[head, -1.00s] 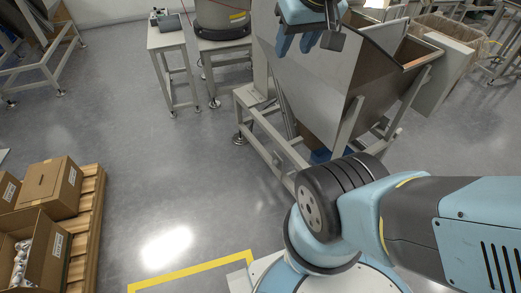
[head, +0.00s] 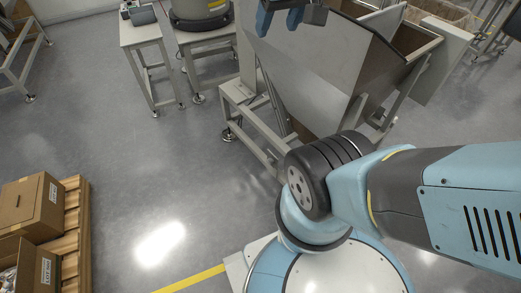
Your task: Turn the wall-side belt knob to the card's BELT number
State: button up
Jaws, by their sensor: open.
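My gripper (head: 280,20) is at the top edge of the head view, with its blue fingers pointing down. It is open, and nothing shows between the fingers. It hangs in front of the upper part of a grey metal hopper (head: 318,75). I do not see the belt knob or the card in this view. The upper part of my gripper is cut off by the picture edge.
A small table (head: 143,36) with a dark device and a stand (head: 205,35) bearing a round grey drum are at the upper left. Cardboard boxes (head: 30,205) sit on a pallet (head: 77,225) at the lower left. The floor (head: 150,160) between is clear.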

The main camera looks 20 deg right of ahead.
jog(key=shift+o, duration=0.6)
jog(key=shift+w, duration=0.35)
jog(key=w+a+f+n+g+h, duration=0.1)
jog(key=w+f+n+g+h, duration=0.2)
jog(key=w, duration=0.8)
jog(key=w+f+n+g, duration=0.1)
jog(key=w+f+g, duration=0.2)
jog(key=w+f, duration=0.55)
jog(key=w+a+f+n+g+h, duration=0.1)
jog(key=w+a+f+n+h, duration=0.15)
jog(key=w+f, duration=0.7)
jog(key=w+a+f+n+g+h, duration=0.25)
jog(key=w+f, duration=0.45)
jog(key=f, duration=0.6)
jog(key=n+t+h, duration=0.8)
jog(key=n+h, duration=0.1)
jog(key=n, duration=0.4)
send_near(270, 162)
jog(key=w+f+x, duration=0.1)
jog(key=x, duration=0.7)
jog(key=shift+f, duration=0.3)
